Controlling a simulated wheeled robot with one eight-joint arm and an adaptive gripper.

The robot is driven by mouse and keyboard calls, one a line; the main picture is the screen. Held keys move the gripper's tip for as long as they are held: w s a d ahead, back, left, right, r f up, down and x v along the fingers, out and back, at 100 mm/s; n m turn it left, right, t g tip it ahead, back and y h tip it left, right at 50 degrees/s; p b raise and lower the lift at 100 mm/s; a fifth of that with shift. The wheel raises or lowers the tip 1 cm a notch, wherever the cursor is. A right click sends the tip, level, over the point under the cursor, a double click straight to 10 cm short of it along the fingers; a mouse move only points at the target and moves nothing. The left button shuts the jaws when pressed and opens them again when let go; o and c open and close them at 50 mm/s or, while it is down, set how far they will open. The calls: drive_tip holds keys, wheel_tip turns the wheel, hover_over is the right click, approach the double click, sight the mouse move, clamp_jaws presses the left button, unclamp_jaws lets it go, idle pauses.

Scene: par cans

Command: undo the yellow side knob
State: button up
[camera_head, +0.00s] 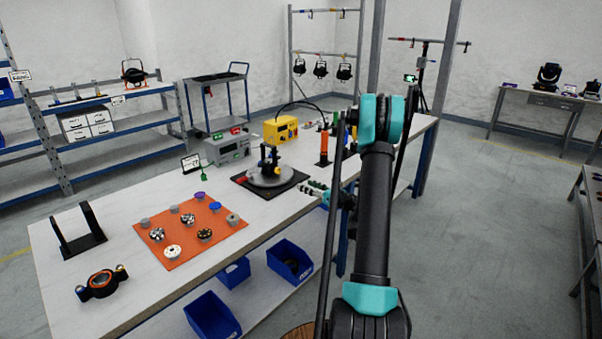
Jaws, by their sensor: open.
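A black fixture (102,283) with an orange-rimmed round opening lies at the front left of the long white bench. Small yellowish knobs (122,269) stick out at its two sides; I cannot tell for sure which one is the yellow side knob. A grey round plate (270,176) on a black mat carries a dark upright part with blue bits. My gripper (314,188) shows small and partly hidden behind my arm, near the bench's right edge, right of the round plate. It is open, with nothing visible in it, and well away from the black fixture.
An orange mat (182,255) with several knobs lies mid-bench. A black bracket (78,233) stands at left. A grey box (228,149), a yellow box (281,131) and an orange cylinder (323,149) stand farther back. Blue bins (212,316) sit below.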

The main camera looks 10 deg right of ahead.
sight(279, 171)
drive_tip(key=shift+w+d+f+m, duration=0.15)
drive_tip(key=shift+w+d+m, duration=0.1)
drive_tip(key=shift+d+m, duration=0.2)
drive_tip(key=x, duration=1.7)
drive_tip(key=shift+d, duration=0.2)
drive_tip(key=shift+c, duration=0.3)
clamp_jaws()
drive_tip(key=shift+n, duration=0.45)
drive_tip(key=n, duration=0.3)
drive_tip(key=shift+n, duration=1.9)
